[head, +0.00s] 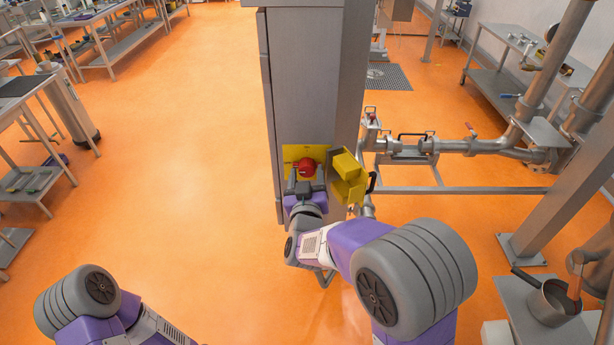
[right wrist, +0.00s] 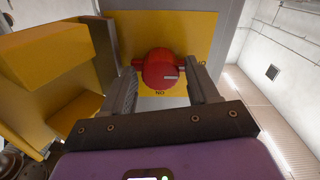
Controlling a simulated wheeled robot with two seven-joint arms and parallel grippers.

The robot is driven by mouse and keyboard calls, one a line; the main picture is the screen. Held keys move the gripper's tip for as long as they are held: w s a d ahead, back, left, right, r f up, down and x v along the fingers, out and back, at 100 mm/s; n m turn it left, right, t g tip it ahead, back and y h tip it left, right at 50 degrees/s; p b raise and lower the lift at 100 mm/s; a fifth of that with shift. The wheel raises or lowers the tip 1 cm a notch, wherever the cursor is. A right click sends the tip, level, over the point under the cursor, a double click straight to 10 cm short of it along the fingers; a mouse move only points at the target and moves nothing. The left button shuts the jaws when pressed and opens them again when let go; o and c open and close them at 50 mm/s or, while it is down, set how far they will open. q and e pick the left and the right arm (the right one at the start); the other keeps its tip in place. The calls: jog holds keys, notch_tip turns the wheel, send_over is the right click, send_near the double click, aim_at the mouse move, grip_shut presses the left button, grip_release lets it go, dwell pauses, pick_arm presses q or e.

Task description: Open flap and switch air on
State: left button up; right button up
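A red round switch knob (head: 307,167) sits on a yellow plate (head: 291,153) on the grey column. In the right wrist view the knob (right wrist: 159,68) has a short pale mark on its right side, and letters reading upside down as "ON" show below it. The yellow flap (head: 347,178) stands swung open to the right of the knob; in the right wrist view the flap (right wrist: 48,58) is at the left. My right gripper (right wrist: 163,88) is open, one finger on each side of the knob; I cannot tell whether they touch it. My left gripper is out of view.
The grey column (head: 305,85) rises right behind the plate. Metal pipes with valves (head: 440,146) run to the right of it. A metal table with a pan (head: 552,300) stands at lower right. The orange floor left of the column is clear.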

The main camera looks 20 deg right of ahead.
jog(key=c, duration=0.8)
jog(key=shift+f+m+b, duration=0.15)
jog(key=shift+m+b, duration=0.95)
jog(key=shift+b, duration=0.1)
jog(key=m+b, duration=1)
jog(key=shift+a+m+b, duration=0.1)
jog(key=shift+m+b, duration=0.3)
jog(key=m+b, duration=0.3)
jog(key=shift+m, duration=0.3)
jog(key=shift+r+m+b, duration=0.2)
jog(key=shift+m+b, duration=0.4)
jog(key=shift+m, duration=0.1)
